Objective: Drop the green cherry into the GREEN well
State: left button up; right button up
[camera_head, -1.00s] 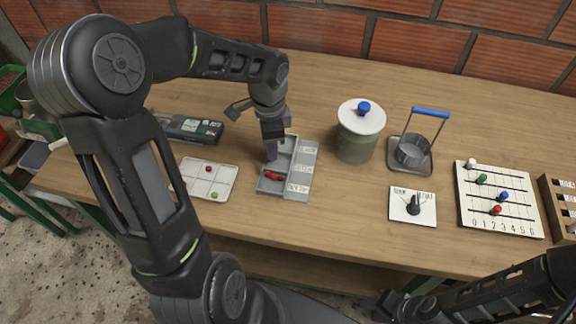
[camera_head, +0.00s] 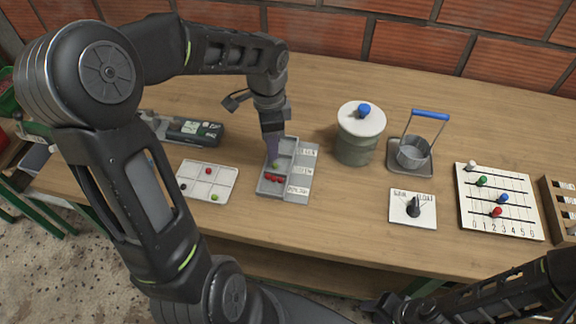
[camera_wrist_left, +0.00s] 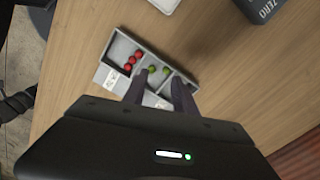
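The grey sorting tray (camera_head: 303,188) has three wells with labels along its right side. Several red cherries (camera_head: 273,179) lie in its near well. A green cherry (camera_head: 274,165) shows in the middle well, just under my left gripper (camera_head: 271,157). In the left wrist view, two green cherries (camera_wrist_left: 151,69) (camera_wrist_left: 166,71) appear between the spread fingertips of my left gripper (camera_wrist_left: 160,80), apparently in the middle well; the reds (camera_wrist_left: 132,61) are in the well beside it. The fingers are apart and hide part of the tray. My right gripper (camera_head: 388,305) is low at the bottom edge, its fingers unclear.
A white card (camera_head: 222,181) left of the tray bears a red, a green and a dark cherry. A lidded jar (camera_head: 360,140), a blue-handled basket (camera_head: 412,152), a dial plate (camera_head: 413,209) and a bead board (camera_head: 500,200) stand to the right.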

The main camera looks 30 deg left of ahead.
pick_arm(q)
notch_tip(320, 180, up, 5)
jog(key=shift+f, duration=0.1)
dwell(0.9)
